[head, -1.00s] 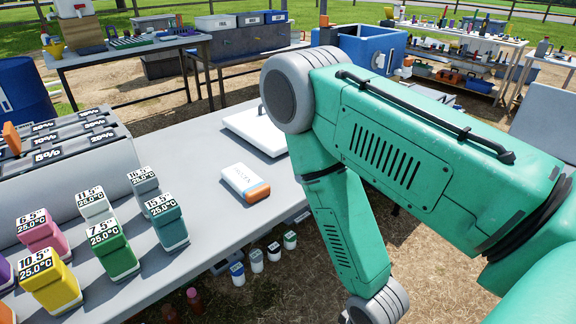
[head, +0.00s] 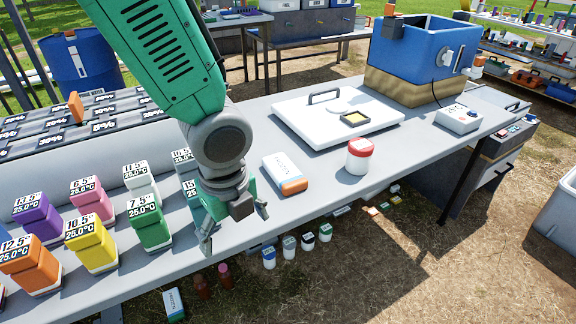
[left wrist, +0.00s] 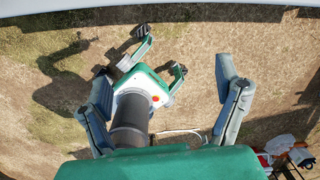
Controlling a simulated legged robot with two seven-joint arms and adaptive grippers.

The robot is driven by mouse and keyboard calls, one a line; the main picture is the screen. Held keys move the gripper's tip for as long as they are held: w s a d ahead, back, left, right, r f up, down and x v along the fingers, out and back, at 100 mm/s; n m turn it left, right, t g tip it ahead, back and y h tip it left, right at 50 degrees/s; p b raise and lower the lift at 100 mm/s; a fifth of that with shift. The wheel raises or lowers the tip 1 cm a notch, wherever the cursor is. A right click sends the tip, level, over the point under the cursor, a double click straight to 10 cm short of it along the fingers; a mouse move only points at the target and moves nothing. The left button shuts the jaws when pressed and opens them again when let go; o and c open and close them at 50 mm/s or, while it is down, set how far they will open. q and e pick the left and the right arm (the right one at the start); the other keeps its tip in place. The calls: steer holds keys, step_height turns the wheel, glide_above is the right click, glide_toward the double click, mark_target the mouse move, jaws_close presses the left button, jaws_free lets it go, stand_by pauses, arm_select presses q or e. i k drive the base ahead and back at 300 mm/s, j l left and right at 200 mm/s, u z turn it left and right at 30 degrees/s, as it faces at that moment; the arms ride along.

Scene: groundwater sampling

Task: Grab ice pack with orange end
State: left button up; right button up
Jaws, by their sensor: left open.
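The ice pack with the orange end (head: 284,174) lies flat on the grey table, white on top, its orange end toward the front edge. My left gripper (head: 234,228) hangs from the upper left in the head view, fingers spread and empty. It shows left of the ice pack and lower in the picture, apart from it, near the table's front edge. The left wrist view shows bare ground and parts of my own body; the ice pack does not show there. I do not see my right gripper in the head view.
A red-lidded jar (head: 359,155) stands right of the ice pack. Behind is a white lid with a handle (head: 296,110). Several coloured bottles, one yellow (head: 91,243), stand left of the gripper. Another white pack (head: 174,304) is low below the table edge.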

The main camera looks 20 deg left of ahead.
mark_target(289, 179)
steer(key=i, duration=0.9)
